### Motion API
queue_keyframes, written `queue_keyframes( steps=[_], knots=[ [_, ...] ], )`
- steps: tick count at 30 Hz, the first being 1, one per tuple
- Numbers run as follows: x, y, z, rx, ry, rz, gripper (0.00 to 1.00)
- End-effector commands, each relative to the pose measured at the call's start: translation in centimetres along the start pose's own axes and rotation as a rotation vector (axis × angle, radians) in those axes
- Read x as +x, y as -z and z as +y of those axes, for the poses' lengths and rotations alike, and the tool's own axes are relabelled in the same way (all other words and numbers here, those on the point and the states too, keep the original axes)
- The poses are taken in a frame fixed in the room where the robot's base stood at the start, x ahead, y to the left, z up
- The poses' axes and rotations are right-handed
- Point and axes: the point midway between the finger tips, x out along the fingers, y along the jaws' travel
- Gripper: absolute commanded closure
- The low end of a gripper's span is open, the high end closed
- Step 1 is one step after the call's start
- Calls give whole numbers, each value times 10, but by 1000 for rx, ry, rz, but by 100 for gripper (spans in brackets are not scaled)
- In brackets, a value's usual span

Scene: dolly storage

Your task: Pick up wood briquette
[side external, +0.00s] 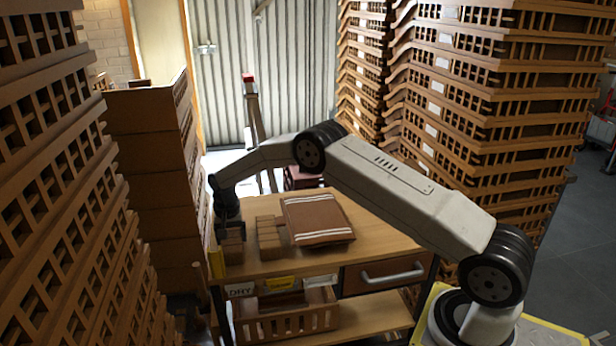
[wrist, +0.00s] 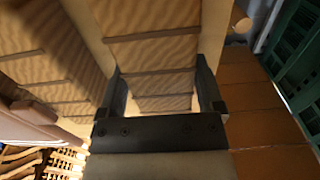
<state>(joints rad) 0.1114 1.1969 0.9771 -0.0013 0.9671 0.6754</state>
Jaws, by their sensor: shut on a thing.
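My gripper (side external: 229,222) points down at the left end of a wooden cart top. It is shut on a wood briquette (wrist: 155,82), a tan grained block that lies between the two dark fingers in the wrist view. In the side external view the held briquette (side external: 232,246) shows as a small brown block just below the fingers; whether it touches the cart top is hard to tell. A second group of stacked briquettes (side external: 269,236) stands just to the right. More grained wood (wrist: 40,50) fills the left of the wrist view.
A brown, white-striped flat bundle (side external: 318,218) lies right of the briquettes on the cart top (side external: 355,246). A slatted crate (side external: 290,318) sits on the shelf below. Tall crate stacks (side external: 65,200) rise at left, and more (side external: 480,90) at right.

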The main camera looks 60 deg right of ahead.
Motion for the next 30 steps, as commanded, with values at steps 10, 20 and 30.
queue_keyframes(
  steps=[10,20,30],
  knots=[
    [-21,1,-1,0,3,2,100],
    [-51,-11,9,-1,3,2,100],
    [-88,-35,29,0,3,2,100]
  ],
)
